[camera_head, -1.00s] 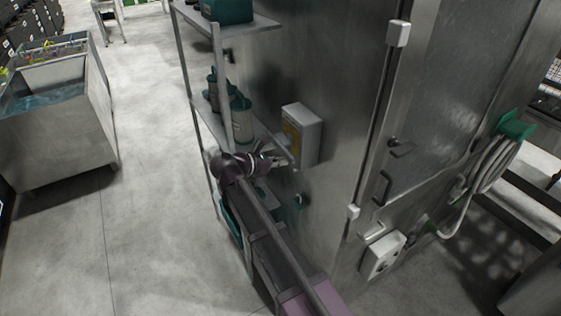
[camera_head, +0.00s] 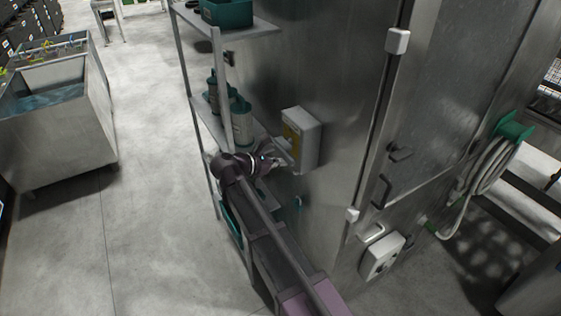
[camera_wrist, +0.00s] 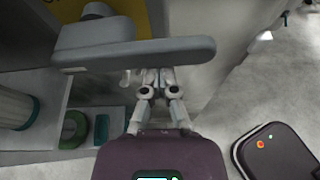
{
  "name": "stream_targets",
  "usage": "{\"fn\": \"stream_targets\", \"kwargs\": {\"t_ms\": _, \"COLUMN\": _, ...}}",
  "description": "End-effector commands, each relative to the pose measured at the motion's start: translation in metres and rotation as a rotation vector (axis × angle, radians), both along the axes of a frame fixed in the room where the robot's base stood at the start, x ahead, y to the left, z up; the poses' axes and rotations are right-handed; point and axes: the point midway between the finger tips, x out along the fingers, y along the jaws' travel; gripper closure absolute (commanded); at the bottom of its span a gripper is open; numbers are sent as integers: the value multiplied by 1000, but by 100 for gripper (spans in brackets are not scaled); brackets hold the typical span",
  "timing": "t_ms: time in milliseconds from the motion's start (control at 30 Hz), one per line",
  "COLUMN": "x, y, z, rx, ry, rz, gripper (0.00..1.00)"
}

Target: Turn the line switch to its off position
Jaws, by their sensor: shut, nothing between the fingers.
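The line switch is a pale grey box (camera_head: 307,143) with a yellow plate (camera_head: 290,133) on its left side, fixed to the steel wall. In the wrist view its grey lever (camera_wrist: 150,53) is large and lies nearly level, running right from a round hub (camera_wrist: 97,32) in front of the yellow plate (camera_wrist: 132,10).
Open floor (camera_head: 150,190) lies left.

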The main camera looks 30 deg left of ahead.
Motion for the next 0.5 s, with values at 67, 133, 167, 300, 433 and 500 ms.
{"fn": "stream_targets", "kwargs": {"t_ms": 67, "x": 2, "y": 1, "z": 4, "rx": -5, "ry": -15, "rz": 3, "gripper": 100}}
{"fn": "stream_targets", "kwargs": {"t_ms": 133, "x": 2, "y": 1, "z": 4, "rx": -5, "ry": -16, "rz": 3, "gripper": 100}}
{"fn": "stream_targets", "kwargs": {"t_ms": 167, "x": 2, "y": 1, "z": 4, "rx": -5, "ry": -16, "rz": 3, "gripper": 100}}
{"fn": "stream_targets", "kwargs": {"t_ms": 300, "x": 3, "y": 2, "z": 3, "rx": -5, "ry": -16, "rz": 3, "gripper": 100}}
{"fn": "stream_targets", "kwargs": {"t_ms": 433, "x": 2, "y": 2, "z": 0, "rx": -4, "ry": -15, "rz": 4, "gripper": 100}}
{"fn": "stream_targets", "kwargs": {"t_ms": 500, "x": 2, "y": 2, "z": -4, "rx": -4, "ry": -14, "rz": 4, "gripper": 100}}
